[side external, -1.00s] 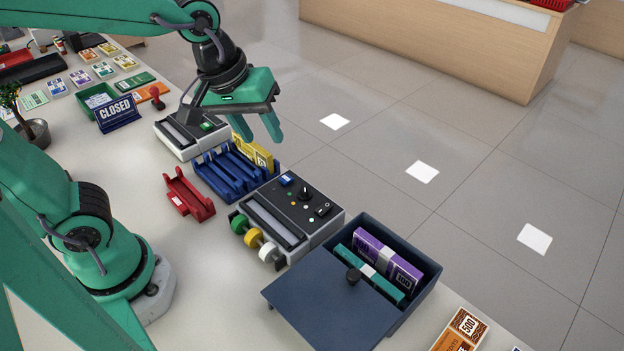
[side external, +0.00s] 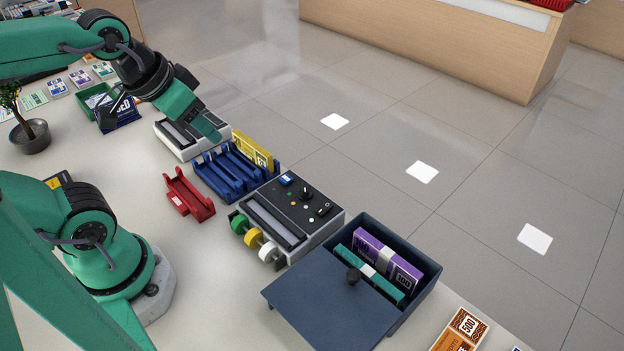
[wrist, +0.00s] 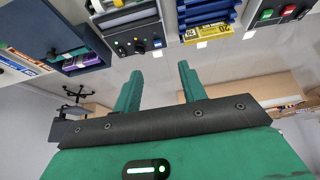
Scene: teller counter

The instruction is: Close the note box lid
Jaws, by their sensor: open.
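The dark blue note box (side external: 424,303) stands on the counter at the lower right of the side view. Its flat lid (side external: 325,303) with a black knob (side external: 353,275) is partly open, covering the near left part and sticking out past the box. A purple note bundle (side external: 388,259) and a teal bundle (side external: 372,271) show in the open part. In the wrist view the lid (wrist: 27,24) is at the upper left. My green gripper (side external: 208,129) is open and empty, above the far grey machine, well away from the box. Its two separated fingers also show in the wrist view (wrist: 161,74).
A grey machine with knobs and coloured rollers (side external: 293,212) stands between the blue rack (side external: 232,172) and the box. A red tray (side external: 188,195) and a yellow bundle (side external: 252,150) are nearby. An orange 500 bundle (side external: 460,331) lies right of the box.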

